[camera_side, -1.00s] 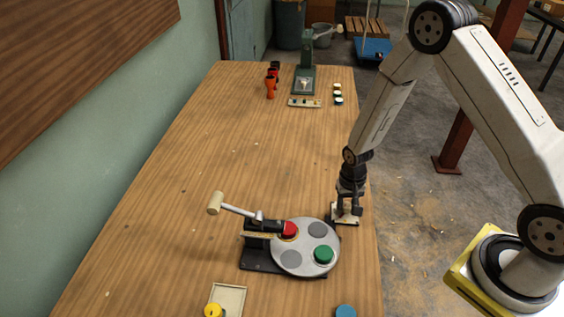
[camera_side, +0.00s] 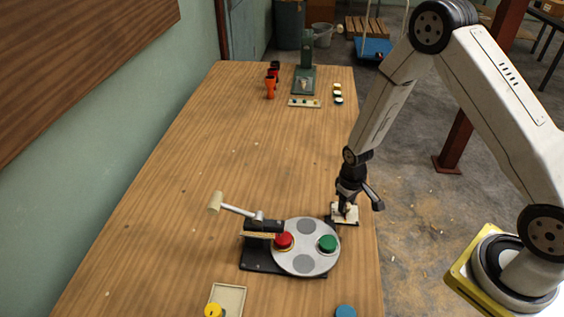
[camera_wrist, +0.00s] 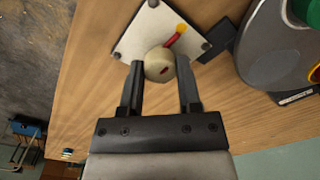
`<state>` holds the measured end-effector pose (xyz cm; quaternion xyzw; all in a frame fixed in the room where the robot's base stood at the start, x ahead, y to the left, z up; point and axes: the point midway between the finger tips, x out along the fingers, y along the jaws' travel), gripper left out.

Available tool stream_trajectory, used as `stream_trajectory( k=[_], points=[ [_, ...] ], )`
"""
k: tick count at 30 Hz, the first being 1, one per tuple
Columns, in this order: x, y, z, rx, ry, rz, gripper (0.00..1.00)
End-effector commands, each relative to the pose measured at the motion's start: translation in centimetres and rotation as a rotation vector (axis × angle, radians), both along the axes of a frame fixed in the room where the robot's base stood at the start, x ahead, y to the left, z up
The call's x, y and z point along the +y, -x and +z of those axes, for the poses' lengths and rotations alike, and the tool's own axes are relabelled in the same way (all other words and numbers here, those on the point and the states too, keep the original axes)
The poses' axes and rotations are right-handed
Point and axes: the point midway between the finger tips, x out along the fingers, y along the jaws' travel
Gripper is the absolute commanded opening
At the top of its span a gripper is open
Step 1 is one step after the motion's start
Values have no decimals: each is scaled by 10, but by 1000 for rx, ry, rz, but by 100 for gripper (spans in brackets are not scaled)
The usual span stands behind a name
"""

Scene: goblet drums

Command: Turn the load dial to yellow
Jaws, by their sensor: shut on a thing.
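The load dial is a pale square plate (camera_wrist: 133,42) with a round cream knob (camera_wrist: 160,65) at its middle, shown in the wrist view. A red strip runs from the knob toward a yellow mark (camera_wrist: 181,28) near the plate's edge. A small dark red mark shows on the knob's face. My gripper (camera_wrist: 160,72) is shut on the knob, one finger on each side. In the side view the dial plate (camera_side: 345,219) lies near the table's right edge, and my gripper (camera_side: 346,207) points down onto it, hiding the knob.
A tray (camera_side: 230,298) and a yellow piece (camera_side: 213,310) are at the front. The table's middle is clear.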

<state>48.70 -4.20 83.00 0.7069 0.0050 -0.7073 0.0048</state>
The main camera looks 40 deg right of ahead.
Motion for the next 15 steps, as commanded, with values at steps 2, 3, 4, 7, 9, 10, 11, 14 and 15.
stream_trajectory(
  k=[2,3,4,7,9,10,11,14,15],
  points=[
    [0,-1,1,-3,1,4,0],
    [0,-1,1,-3,1,4,0],
    [0,-1,1,-3,1,4,0],
    [0,-1,1,-3,1,4,0],
    [0,-1,1,-3,1,4,46],
    [0,-1,1,-3,1,4,56],
    [0,-1,1,-3,1,3,65],
    [0,-1,1,-3,1,3,79],
    [0,-1,0,-2,1,2,79]
  ],
)
